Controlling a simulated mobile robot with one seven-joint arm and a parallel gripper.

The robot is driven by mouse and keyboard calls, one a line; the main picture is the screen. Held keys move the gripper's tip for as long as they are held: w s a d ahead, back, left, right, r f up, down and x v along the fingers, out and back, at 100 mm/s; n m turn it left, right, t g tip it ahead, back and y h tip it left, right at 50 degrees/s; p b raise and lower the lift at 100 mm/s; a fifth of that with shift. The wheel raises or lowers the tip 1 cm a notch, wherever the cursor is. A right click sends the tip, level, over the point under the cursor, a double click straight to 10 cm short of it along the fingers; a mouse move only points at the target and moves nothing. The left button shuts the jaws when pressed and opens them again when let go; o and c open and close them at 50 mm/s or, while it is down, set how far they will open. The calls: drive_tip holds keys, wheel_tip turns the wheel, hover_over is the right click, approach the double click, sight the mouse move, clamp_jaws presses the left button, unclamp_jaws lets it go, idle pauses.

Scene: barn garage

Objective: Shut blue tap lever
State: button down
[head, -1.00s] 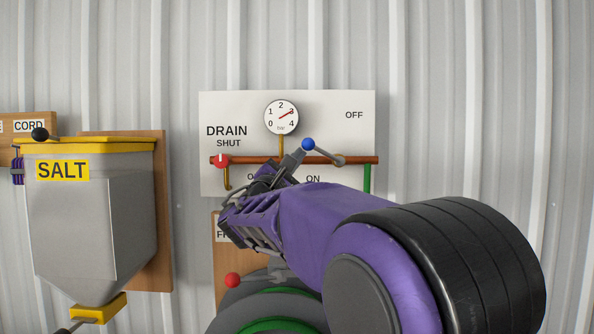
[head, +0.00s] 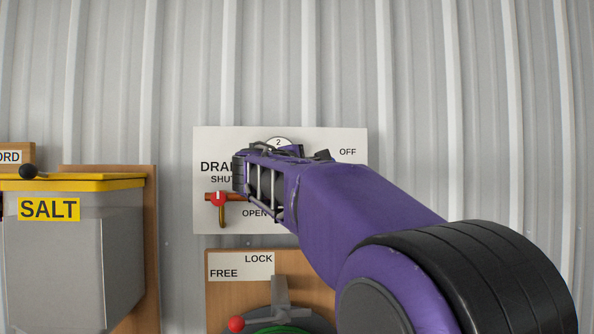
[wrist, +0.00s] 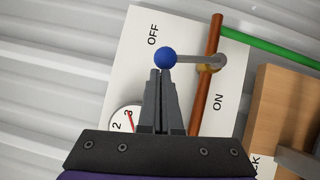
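The blue tap lever has a blue ball knob (wrist: 166,58) on a grey rod, joined to a brass valve on the copper pipe (wrist: 205,95). In the wrist view the lever lies across the pipe, with its knob beside the OFF label (wrist: 153,34) and away from the ON label (wrist: 218,102). My gripper (wrist: 160,73) has its fingers together, tips right at the knob; I cannot tell whether they touch it. In the head view my purple arm hides the lever, the fingertips and most of the gauge (head: 278,143).
A red tap handle (head: 219,198) sits on the pipe's left end, by the DRAIN labels. Below are a LOCK/FREE board (head: 240,267) and a red-knobbed lever (head: 236,324). A SALT bin (head: 70,260) stands left. A green pipe (wrist: 270,47) leaves the board.

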drive_tip(key=shift+d+r, duration=0.35)
drive_tip(key=shift+d, duration=0.3)
drive_tip(key=shift+d+r, duration=0.3)
drive_tip(key=shift+d, duration=0.4)
drive_tip(key=shift+r, duration=0.1)
